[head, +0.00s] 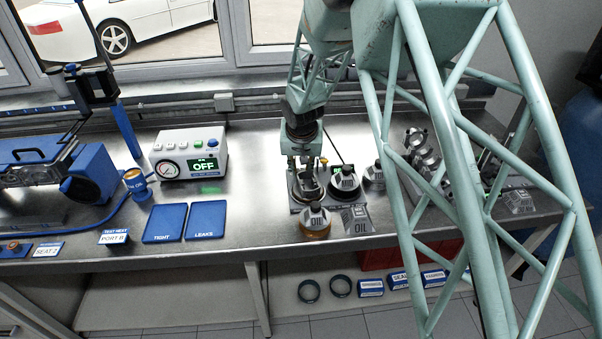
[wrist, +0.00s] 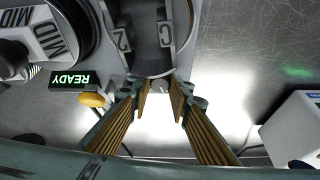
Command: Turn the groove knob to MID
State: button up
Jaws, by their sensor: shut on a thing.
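A black round knob (head: 345,184) with a grey top stands on a small grey plate on the bench. In the wrist view, a round dial (wrist: 85,30) with several MID labels shows at the upper left, cut by the frame edge; I cannot tell which mark it points at. A green READY display (wrist: 73,80) sits below it. My gripper (head: 304,162) is left of the knob and apart from it. In the wrist view my gripper (wrist: 161,88) has its fingers close together at a dark cylindrical part (wrist: 148,42), shut on it; the contact is partly hidden.
An amber-based, grey-topped pot (head: 316,226) stands in front of the plate, beside an OIL label. Another grey-topped pot (head: 373,175) stands right of the knob. A yellow button (wrist: 93,99) is close to the fingers. The tester (head: 190,155) reads OFF. Blue TIGHT (head: 165,223) and LEAKS (head: 206,219) pads lie left.

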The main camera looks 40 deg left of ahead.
jog(key=shift+m+b, duration=0.3)
jog(key=shift+b, duration=0.35)
jog(key=o, duration=0.6)
jog(key=shift+c, duration=0.2)
jog(key=shift+r, duration=0.2)
jog(key=v, duration=1.1)
jog(key=shift+s+r, duration=0.15)
jog(key=shift+r, duration=0.15)
jog(key=shift+o, duration=1.4)
